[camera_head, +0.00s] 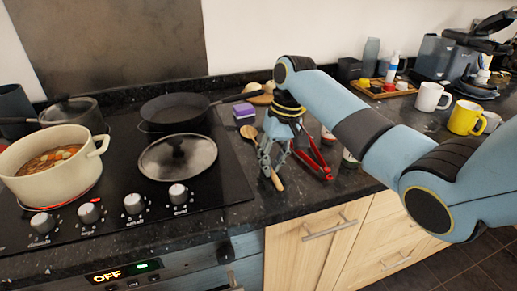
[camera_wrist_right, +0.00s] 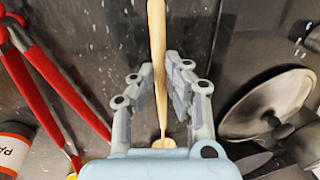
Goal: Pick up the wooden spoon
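The wooden spoon (camera_head: 249,133) lies on the dark granite counter just right of the hob, its bowl toward the back and its handle toward the front edge. My right gripper (camera_head: 272,168) points down over the spoon's handle. In the right wrist view the spoon (camera_wrist_right: 157,45) runs lengthwise between the two fingers of my right gripper (camera_wrist_right: 160,75). The fingers are apart, with gaps beside the handle, so the gripper is open. My left gripper is not in view.
Red tongs (camera_head: 313,158) lie close right of the gripper, also in the wrist view (camera_wrist_right: 50,75). A purple-topped block (camera_head: 243,111) sits behind. A lid (camera_head: 177,157), frying pan (camera_head: 174,108) and soup pot (camera_head: 52,172) are on the hob. Mugs (camera_head: 430,97) stand far right.

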